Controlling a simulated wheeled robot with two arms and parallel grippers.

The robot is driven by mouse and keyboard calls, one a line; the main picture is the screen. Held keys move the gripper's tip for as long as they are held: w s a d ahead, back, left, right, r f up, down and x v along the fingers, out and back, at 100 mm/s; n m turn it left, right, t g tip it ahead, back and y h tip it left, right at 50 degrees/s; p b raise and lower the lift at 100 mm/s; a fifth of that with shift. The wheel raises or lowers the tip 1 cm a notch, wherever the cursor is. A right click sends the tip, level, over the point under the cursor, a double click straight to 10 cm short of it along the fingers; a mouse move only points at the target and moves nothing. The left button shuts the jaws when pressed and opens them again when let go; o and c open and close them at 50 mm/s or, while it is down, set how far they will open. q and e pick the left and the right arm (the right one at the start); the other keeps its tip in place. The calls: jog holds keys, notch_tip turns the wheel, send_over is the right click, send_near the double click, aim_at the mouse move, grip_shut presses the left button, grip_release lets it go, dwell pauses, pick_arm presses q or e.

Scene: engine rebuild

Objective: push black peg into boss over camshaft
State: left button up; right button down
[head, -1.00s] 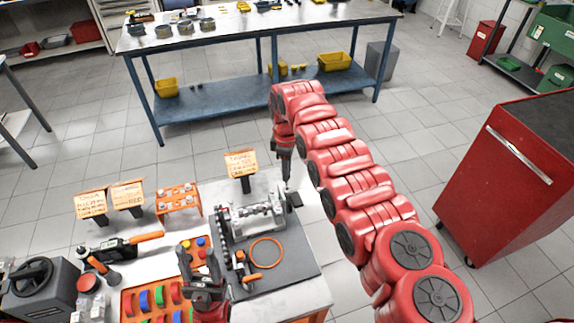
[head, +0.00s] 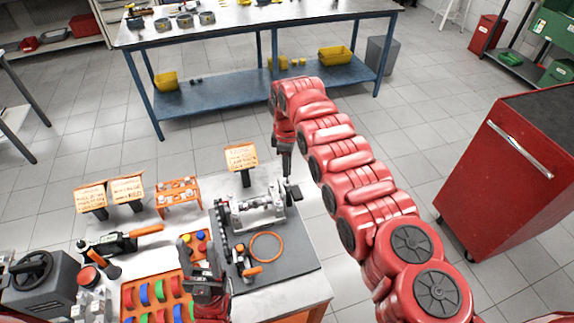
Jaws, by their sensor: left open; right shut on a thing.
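A metal engine block (head: 258,212) with a shaft along it stands on the dark mat at the front table. My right gripper (head: 287,178) points down just behind the block's right end. It is shut on a small dark piece, which looks like the black peg (head: 293,191). The boss is too small to make out, and I cannot tell whether the peg touches it. My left gripper (head: 206,270) is open, low in front of the block's left side, beside the colored parts. Its fingertips are hard to make out.
An orange ring (head: 266,246) and an orange-handled tool (head: 250,270) lie on the mat (head: 293,262). An orange tray (head: 128,300) of colored parts is at the front left. A sign (head: 240,157) stands behind the block. An orange rack (head: 178,196) stands left.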

jog(key=shift+f+b, duration=2.05)
jog(key=shift+f, duration=0.1)
dwell(0.9)
jog(key=c, duration=0.9)
grip_release()
jog(key=shift+r, duration=0.3)
jog(key=shift+r, duration=1.1)
jog(key=shift+r, duration=0.15)
jog(key=o, duration=0.5)
jog(key=shift+o, duration=0.2)
